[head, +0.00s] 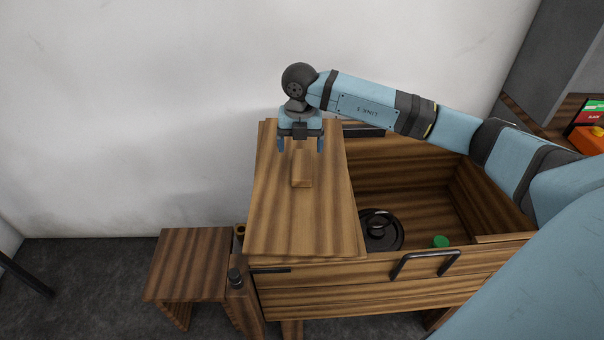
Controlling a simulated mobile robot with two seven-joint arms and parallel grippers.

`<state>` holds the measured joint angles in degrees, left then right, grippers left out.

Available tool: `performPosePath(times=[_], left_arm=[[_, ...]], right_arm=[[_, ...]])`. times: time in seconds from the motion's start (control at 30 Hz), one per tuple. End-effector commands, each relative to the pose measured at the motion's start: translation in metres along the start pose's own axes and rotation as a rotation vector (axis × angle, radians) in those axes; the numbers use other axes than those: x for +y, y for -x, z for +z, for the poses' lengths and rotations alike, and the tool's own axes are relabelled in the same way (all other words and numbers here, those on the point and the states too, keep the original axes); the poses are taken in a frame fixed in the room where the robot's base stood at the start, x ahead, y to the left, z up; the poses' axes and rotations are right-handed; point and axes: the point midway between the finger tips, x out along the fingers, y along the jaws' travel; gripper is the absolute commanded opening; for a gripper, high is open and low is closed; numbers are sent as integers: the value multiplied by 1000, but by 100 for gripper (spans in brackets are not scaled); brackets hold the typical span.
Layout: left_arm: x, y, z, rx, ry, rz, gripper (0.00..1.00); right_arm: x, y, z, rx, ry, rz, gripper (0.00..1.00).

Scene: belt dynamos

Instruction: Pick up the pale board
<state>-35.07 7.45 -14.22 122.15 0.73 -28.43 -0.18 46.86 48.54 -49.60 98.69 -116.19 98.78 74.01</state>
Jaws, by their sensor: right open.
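A small tan wooden piece (302,171), which I take for the pale board, lies on the wide wooden top (305,225) that covers the left part of a wooden chest. It is a little lighter than the striped wood under it. My right gripper (301,147) points down over its far end, with the fingers apart on either side of it and nothing held. I cannot tell whether the fingers touch the piece or the top. My left gripper is not in view.
The chest's open right part holds a round black thing (381,230) and a green thing (440,241). A black handle (425,262) is on its front. A low wooden stool (188,262) stands at the left. A white wall is behind. The near part of the top is clear.

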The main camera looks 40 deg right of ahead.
Motion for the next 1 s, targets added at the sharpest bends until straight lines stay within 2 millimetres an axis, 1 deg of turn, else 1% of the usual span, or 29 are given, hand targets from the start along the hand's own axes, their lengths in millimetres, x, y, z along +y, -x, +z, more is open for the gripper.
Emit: performPosePath(times=[0.03,0.1,0.37,0.53,0.63,0.73,0.9,0.97,1.0], left_arm=[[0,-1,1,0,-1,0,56],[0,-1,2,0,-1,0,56],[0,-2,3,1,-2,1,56],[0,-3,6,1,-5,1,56],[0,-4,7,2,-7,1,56],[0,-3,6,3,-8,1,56],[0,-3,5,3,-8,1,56],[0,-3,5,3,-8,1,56],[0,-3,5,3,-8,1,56]], right_arm=[[0,-9,0,2,0,0,85],[0,-17,0,1,1,0,85],[0,-32,2,2,2,1,85],[-4,-57,7,2,1,0,85],[-3,-70,7,3,2,2,85],[-4,-76,7,2,2,2,85],[-3,-75,7,1,2,2,85],[-3,-75,7,1,2,2,71],[-3,-75,7,1,2,2,62]])
